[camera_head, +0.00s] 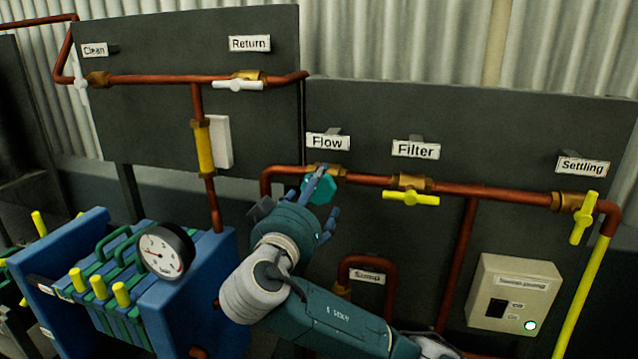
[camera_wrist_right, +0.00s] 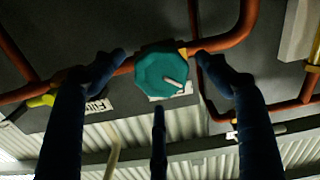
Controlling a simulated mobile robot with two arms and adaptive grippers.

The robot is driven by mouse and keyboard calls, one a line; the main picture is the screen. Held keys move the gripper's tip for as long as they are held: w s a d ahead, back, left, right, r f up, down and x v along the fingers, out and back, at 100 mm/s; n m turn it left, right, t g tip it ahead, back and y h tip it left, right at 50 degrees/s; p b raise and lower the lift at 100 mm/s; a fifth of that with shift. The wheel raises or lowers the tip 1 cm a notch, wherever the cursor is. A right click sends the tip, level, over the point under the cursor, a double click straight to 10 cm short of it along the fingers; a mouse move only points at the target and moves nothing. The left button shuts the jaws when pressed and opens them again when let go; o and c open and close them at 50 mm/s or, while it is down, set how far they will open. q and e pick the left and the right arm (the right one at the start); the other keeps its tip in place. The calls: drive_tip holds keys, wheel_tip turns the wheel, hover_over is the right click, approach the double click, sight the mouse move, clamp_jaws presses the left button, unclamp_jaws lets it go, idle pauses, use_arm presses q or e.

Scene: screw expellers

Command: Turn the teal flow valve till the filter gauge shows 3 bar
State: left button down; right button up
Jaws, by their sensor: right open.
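The teal flow valve (camera_head: 319,188) is an octagonal knob on the copper pipe under the "Flow" label (camera_head: 328,142). In the right wrist view the teal knob (camera_wrist_right: 163,73) shows face on, with a pale pointer on it. My right gripper (camera_head: 325,200) is at the valve, and its fingers stand open around the knob with gaps on both sides. Part of the knob is hidden behind a finger in the head view. The round white gauge (camera_head: 165,250) with a red needle sits on the blue filter press; its reading is too small to tell. My left gripper is not in view.
A yellow lever valve (camera_head: 411,198) is under the "Filter" label and another (camera_head: 583,218) is under "Settling". White lever valves (camera_head: 238,85) sit on the upper left pipe. A beige box (camera_head: 513,293) with a lit green button is at lower right.

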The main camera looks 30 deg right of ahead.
sight(317, 191)
drive_tip(key=shift+p+x, duration=0.3)
drive_tip(key=shift+x, duration=1.35)
drive_tip(key=c, duration=1.2)
drive_tip(key=shift+o, duration=0.2)
